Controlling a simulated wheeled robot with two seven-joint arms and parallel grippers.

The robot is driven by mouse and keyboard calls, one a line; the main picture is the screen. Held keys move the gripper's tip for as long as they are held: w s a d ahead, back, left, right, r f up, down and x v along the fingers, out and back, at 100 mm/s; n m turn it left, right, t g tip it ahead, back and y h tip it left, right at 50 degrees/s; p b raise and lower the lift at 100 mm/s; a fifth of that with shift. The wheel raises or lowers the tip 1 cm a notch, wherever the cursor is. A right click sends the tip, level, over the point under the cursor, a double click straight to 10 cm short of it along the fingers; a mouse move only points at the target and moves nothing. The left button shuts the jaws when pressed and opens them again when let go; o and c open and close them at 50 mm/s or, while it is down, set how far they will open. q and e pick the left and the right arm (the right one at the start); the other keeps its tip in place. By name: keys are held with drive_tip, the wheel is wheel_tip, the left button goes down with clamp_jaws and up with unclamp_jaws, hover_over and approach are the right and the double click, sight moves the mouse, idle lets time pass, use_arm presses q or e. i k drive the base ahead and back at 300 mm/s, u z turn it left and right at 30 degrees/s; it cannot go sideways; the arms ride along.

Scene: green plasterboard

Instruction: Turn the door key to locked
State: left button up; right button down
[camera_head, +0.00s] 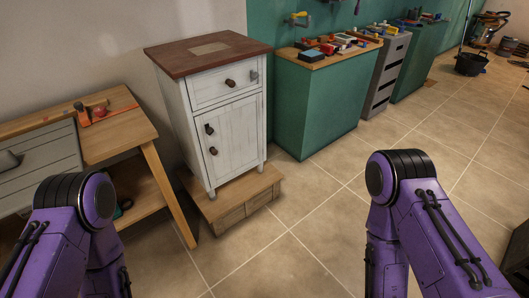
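A white cabinet (237,128) with a red-brown top (185,60) stands upright at centre-left. Its door (236,140) looks shut and sits below a shut drawer (213,88). On the door's left side are two small dark brown fittings, an upper one (209,129) and a round lower one (213,150). The drawer has a brown knob (230,82) and a small grey metal piece (253,76) to its right. I cannot tell which fitting is the key or how it is turned. My purple arms show at both lower corners; neither gripper is in view.
The cabinet rests on a low wooden box (235,202). A wooden workbench (130,143) with an orange tool stands close on its left. A green bench (315,108) with tools stands to its right, then a grey drawer unit (386,75). The tiled floor (300,235) in front is clear.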

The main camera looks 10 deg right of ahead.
sight(210, 130)
drive_tip(key=u, duration=1.55)
drive_tip(key=k, duration=0.1)
drive_tip(key=z, duration=2.65)
drive_tip(key=i, duration=0.95)
drive_tip(key=u, duration=0.9)
drive_tip(key=i, duration=0.7)
drive_tip(key=u, duration=0.75)
